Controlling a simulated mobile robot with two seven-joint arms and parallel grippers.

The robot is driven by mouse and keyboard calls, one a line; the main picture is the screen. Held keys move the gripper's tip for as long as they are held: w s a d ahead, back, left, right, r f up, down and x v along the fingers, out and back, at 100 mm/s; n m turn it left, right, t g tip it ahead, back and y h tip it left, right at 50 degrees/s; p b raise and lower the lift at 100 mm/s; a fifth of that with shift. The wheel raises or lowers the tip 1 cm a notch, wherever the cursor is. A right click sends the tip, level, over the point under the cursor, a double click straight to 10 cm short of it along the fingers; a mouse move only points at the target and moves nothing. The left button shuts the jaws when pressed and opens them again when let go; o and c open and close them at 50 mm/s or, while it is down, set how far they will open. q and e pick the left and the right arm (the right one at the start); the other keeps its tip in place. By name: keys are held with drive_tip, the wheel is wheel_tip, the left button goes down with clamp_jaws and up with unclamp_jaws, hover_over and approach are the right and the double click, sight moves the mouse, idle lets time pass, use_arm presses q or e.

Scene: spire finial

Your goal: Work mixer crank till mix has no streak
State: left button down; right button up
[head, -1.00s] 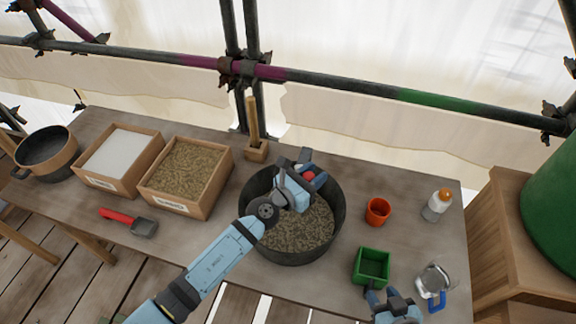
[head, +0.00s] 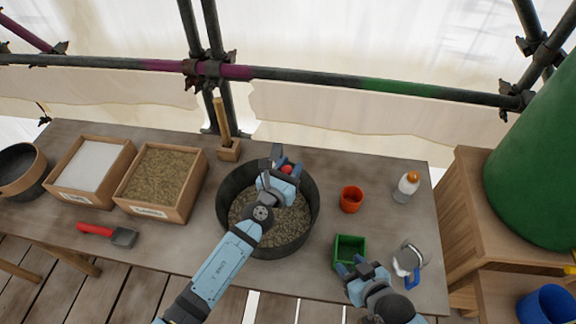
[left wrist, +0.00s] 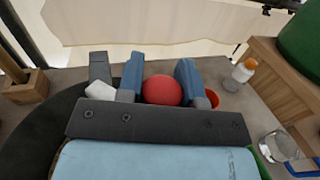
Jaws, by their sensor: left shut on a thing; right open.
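The mixer is a dark round pot (head: 312,215) at the middle of the table, holding a mottled brown-grey mix (head: 285,226). Whether the mix has streaks is hard to tell. My left gripper (head: 284,168) reaches over the pot and is shut on the red ball knob (left wrist: 163,90) of the crank. The knob shows between the blue fingers in the left wrist view. The rest of the crank is mostly hidden by the gripper. My right gripper (head: 355,269) is open just in front of the green square container (head: 349,252), left of the clear jug.
An orange cup (head: 351,200), a white bottle with orange cap (head: 406,187) and a clear jug with blue handle (head: 409,262) stand at right. Two wooden boxes (head: 150,212), a red-handled scoop (head: 95,230) and a pan (head: 22,170) are at left. Scaffold poles run behind.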

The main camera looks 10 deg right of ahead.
use_arm(q)
drive_tip(key=c, duration=0.8)
unclamp_jaws()
drive_tip(key=v, duration=1.3)
drive_tip(key=shift+s+a, duration=0.25)
drive_tip(key=shift+s, duration=0.1)
